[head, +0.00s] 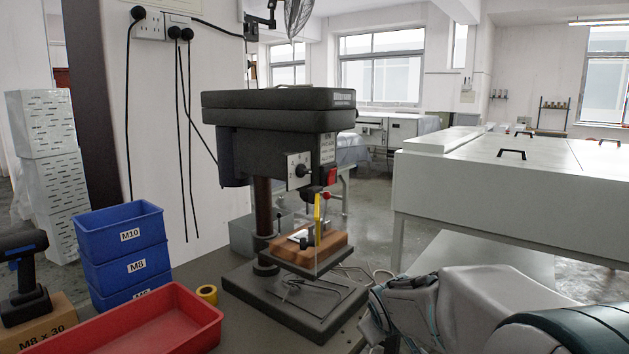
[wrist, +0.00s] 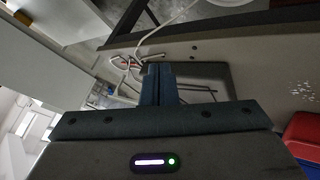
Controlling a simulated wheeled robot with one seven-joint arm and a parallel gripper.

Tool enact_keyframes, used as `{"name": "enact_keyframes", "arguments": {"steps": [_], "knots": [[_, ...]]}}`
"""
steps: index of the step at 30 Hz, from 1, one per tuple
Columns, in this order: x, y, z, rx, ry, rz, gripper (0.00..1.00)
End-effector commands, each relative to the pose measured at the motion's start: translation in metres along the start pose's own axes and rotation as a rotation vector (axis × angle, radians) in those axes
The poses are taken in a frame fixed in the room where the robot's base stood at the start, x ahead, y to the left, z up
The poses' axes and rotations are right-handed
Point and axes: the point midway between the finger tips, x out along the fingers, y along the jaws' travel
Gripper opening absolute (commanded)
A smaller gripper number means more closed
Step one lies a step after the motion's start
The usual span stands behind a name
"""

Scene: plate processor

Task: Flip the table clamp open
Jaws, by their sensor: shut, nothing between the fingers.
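A dark grey drill press (head: 278,110) stands on the bench, with its column (head: 263,205) at the left and its work table (head: 340,266) low in front. A wooden block (head: 325,247) lies on that table. A small lever with a dark knob (head: 279,217) stands beside the column; I cannot tell for certain whether it is the table clamp. My gripper (wrist: 160,70) is shut and empty in the wrist view, over the slotted press base (wrist: 205,75). In the head view my arm is at the lower right, and the fingers cannot be made out.
A red bin (head: 195,303) and stacked blue bins (head: 122,237) stand left of the press, with a yellow tape roll (head: 207,294) between. A white cabinet (head: 500,190) stands behind at the right.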

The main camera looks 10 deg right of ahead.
Motion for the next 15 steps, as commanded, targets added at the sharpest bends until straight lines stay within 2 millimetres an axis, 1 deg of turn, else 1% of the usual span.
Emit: {"name": "enact_keyframes", "arguments": {"steps": [1,2,3,5,6,8,9,12,15], "knots": [[-0.002,0.024,-0.030,-0.055,0.056,0.028,0.00],[0.000,0.035,-0.044,-0.091,0.094,0.045,0.00],[0.003,0.048,-0.064,-0.142,0.147,0.066,0.00],[0.007,0.066,-0.092,-0.218,0.227,0.096,0.00],[0.010,0.077,-0.111,-0.270,0.280,0.114,0.00],[0.013,0.092,-0.136,-0.348,0.358,0.138,0.00],[0.014,0.100,-0.153,-0.399,0.412,0.152,0.00],[0.016,0.117,-0.190,-0.526,0.547,0.180,0.00],[0.017,0.130,-0.220,-0.647,0.685,0.200,0.00]]}}
